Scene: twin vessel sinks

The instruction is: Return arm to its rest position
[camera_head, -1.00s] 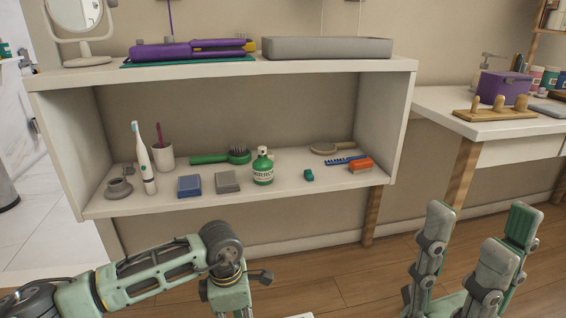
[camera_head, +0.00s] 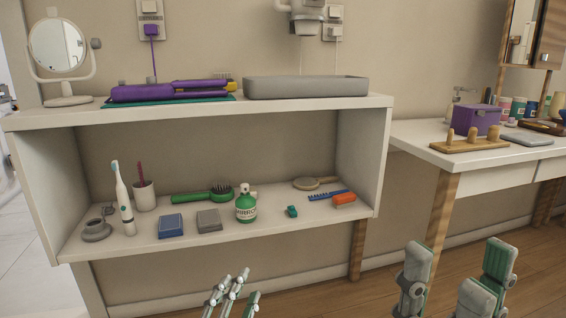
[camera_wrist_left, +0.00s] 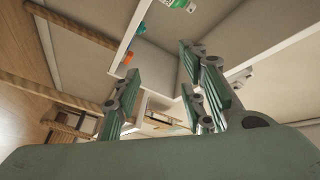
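My left gripper (camera_head: 232,294) shows only its fingertips at the bottom of the head view, in front of and below the open shelf (camera_head: 215,292). In the left wrist view the left gripper's fingers (camera_wrist_left: 160,95) stand wide apart with nothing between them. My right gripper (camera_head: 452,278) is at the lower right of the head view, with its fingers spread and empty, in front of the wooden floor. Both arms' links are out of the head view.
The white shelf unit (camera_head: 385,135) holds a green bottle (camera_head: 246,207), toothbrush (camera_head: 123,199), cup (camera_head: 145,196), brushes and small blocks. A grey tray (camera_head: 305,87) and purple straightener (camera_head: 170,91) lie on top. At right stands a counter (camera_head: 420,140) with a purple box (camera_head: 475,119).

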